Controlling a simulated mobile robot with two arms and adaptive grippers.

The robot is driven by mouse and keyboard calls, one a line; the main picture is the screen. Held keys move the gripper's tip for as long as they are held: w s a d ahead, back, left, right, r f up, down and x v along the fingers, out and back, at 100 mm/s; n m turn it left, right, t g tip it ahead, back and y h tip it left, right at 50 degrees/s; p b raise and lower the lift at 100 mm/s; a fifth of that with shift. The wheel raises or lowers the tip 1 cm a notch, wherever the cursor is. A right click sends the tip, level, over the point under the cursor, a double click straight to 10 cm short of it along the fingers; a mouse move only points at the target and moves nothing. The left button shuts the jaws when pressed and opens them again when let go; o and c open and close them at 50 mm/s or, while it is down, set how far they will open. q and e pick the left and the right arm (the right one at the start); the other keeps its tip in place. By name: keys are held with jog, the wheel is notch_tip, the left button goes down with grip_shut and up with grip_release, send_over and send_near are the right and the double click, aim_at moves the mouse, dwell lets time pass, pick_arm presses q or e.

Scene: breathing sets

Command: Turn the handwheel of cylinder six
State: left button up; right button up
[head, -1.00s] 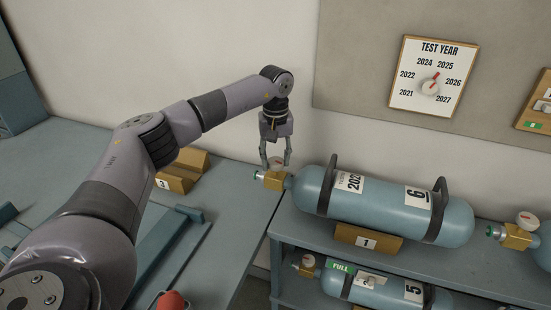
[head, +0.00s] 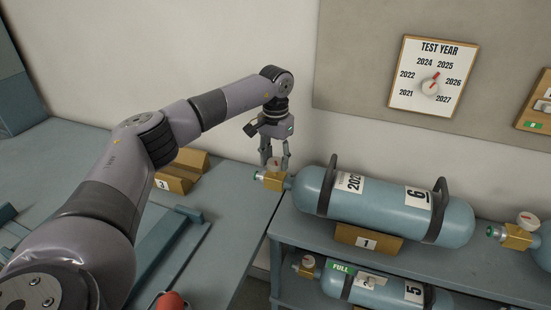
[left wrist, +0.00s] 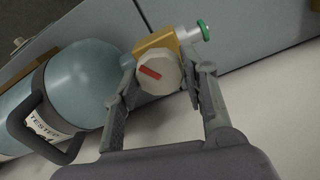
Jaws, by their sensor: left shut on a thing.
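Cylinder six (head: 385,204) is a blue-grey bottle lying on the top shelf, with a "6" label and two dark handles. Its brass valve (head: 270,180) points left and has a green-tipped outlet. The white handwheel (head: 275,163) sits on the valve's upper side. It also shows in the left wrist view (left wrist: 158,73) with a red mark. My left gripper (head: 274,165) is shut on the handwheel from above, with one finger on each side of it; the fingers show in the left wrist view (left wrist: 160,85). My right gripper is not in view.
Cylinder five (head: 385,289) lies on the shelf below with a green "FULL" tag. Another cylinder's valve (head: 517,236) stands at the right edge. A test year dial board (head: 433,77) hangs on the wall. A wooden block marked 3 (head: 176,182) is on the left bench.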

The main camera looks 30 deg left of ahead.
aim_at(276, 161)
pick_arm(q)
jog(key=shift+w+r, duration=0.1)
dwell(0.5)
jog(key=o, duration=1.2)
jog(key=shift+c, duration=0.2)
notch_tip(276, 161, up, 12)
